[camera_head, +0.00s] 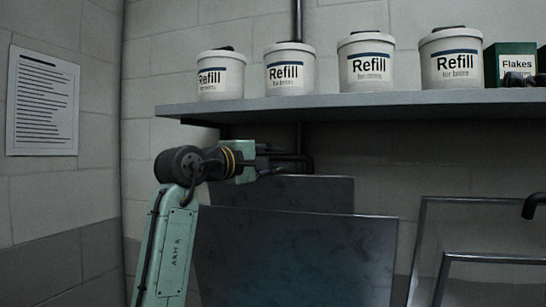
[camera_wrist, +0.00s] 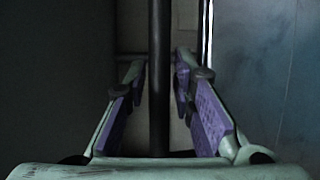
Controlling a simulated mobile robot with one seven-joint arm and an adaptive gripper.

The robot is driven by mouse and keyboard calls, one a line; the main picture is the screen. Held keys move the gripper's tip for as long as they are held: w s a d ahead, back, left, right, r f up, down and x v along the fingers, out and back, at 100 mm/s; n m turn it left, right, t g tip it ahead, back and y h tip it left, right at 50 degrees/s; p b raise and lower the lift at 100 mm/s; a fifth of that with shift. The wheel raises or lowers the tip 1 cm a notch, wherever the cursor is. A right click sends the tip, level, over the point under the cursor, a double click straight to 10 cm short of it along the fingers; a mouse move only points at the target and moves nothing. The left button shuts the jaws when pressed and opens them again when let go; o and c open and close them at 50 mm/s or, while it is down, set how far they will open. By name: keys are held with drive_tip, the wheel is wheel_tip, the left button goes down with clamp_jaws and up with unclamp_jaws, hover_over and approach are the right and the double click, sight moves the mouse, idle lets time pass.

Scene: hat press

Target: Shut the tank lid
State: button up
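A large dark marbled panel (camera_head: 295,260) stands steeply tilted below the shelf, with a second similar panel (camera_head: 285,193) rising behind it. I cannot tell for sure which is the tank lid. A bluish panel surface (camera_wrist: 265,80) fills the right of the wrist view. My gripper (camera_head: 272,161) is above the panels' upper left part; it also shows in the wrist view (camera_wrist: 160,75). Its purple-padded fingers are apart, with a dark bar (camera_wrist: 159,100) running between them and slim gaps on both sides. What the bar belongs to is unclear. The tank's inside is hidden.
A grey shelf (camera_head: 350,106) overhangs close above my gripper, bearing several white Refill tubs and a green Flakes box (camera_head: 510,63). A dark pipe (camera_head: 298,20) runs down the wall. A grey-framed clear panel (camera_head: 485,235) stands at right, near a black spout (camera_head: 533,205).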

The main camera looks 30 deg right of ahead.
drive_tip(key=shift+c, duration=0.4)
clamp_jaws()
